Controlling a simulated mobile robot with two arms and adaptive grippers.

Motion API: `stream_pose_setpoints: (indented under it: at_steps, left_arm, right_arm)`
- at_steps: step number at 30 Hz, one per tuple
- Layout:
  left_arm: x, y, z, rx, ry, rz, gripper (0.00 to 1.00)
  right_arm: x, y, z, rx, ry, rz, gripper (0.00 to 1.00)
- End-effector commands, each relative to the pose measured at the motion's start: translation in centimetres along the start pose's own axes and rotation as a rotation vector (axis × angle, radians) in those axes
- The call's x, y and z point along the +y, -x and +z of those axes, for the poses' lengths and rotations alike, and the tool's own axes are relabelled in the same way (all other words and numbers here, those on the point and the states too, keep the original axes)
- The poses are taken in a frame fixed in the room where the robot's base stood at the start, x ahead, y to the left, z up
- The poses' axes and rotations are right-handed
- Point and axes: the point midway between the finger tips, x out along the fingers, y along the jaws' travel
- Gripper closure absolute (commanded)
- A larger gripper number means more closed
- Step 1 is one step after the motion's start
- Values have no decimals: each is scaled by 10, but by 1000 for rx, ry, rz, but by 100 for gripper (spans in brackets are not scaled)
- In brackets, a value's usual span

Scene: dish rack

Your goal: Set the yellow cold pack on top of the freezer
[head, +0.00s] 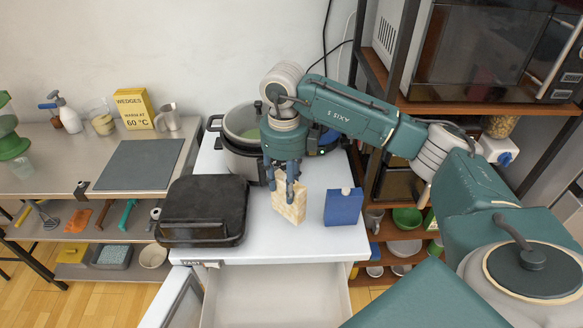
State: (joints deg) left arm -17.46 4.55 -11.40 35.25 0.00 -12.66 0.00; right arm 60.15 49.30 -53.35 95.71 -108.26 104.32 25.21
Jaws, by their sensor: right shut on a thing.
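The pale yellow cold pack (289,208) is upright between the fingers of my right gripper (282,182). My right gripper comes down from above and is shut on the pack's upper part, hiding some of it. The pack is over the front middle of the white freezer top (265,245). I cannot tell whether its lower edge touches the surface. My left gripper is not in view.
On the freezer top, a blue pack (343,208) stands just right, a black lidded grill (205,208) sits left, and a pot (242,160) stands behind. Below, the freezer's door (182,302) is open. A shelf rack (405,108) with a microwave (490,50) stands right.

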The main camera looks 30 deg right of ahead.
Motion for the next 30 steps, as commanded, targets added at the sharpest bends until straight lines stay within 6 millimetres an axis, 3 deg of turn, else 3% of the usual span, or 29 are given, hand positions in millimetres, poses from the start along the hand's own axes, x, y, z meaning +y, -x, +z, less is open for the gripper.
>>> stream_pose_setpoints:
  at_steps: [3, 9, 22, 30]
  left_arm:
    - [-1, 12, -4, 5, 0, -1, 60]
    - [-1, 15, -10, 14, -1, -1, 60]
    - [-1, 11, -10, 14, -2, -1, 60]
    - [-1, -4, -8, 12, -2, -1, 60]
  right_arm:
    - [-13, 4, 1, 1, -215, 1, 100]
    - [-22, 3, 2, 0, -375, 1, 100]
    - [-22, 1, 3, -1, -382, -1, 100]
    - [-22, -19, 2, 2, -381, -1, 100]
